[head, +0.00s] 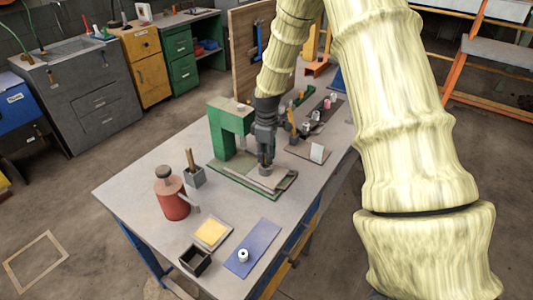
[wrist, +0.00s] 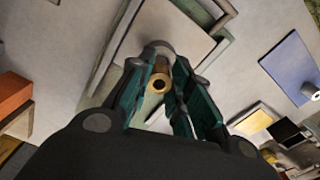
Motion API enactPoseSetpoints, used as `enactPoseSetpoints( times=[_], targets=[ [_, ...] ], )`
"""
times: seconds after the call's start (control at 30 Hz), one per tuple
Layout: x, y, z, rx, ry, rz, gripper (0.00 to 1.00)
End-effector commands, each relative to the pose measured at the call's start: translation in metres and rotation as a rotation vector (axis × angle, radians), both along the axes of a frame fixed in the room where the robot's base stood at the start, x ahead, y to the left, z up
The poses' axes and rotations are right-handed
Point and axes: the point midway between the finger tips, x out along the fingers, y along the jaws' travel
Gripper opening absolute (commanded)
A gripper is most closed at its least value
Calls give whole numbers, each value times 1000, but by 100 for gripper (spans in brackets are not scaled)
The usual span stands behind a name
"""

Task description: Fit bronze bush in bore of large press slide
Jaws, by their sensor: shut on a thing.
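My gripper (head: 266,168) points down over the base of the green press (head: 228,128) in the head view. In the wrist view its teal fingers (wrist: 158,92) are shut on the bronze bush (wrist: 160,80), whose open end faces the camera. Just beyond the bush is a grey rounded part (wrist: 157,48) on a pale plate, which may be the large press slide; its bore is not visible. I cannot tell whether the bush touches this part. In the head view the bush is too small or hidden to make out.
A red oil can (head: 172,196) and a brush pot (head: 194,177) stand left of the press. In front lie a yellow pad (head: 212,232), a black open box (head: 195,258) and a blue mat (head: 260,238) with a white holed cylinder (head: 243,255). Small parts line a dark strip (head: 322,116) behind.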

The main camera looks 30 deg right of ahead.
Motion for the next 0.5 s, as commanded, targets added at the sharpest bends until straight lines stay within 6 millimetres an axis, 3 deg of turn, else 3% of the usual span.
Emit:
enactPoseSetpoints(
  times=[0.03,0.5],
  targets=[
    [0,0,-7,0,0,0,0],
    [-1,0,-6,0,0,-1,0]
  ],
)
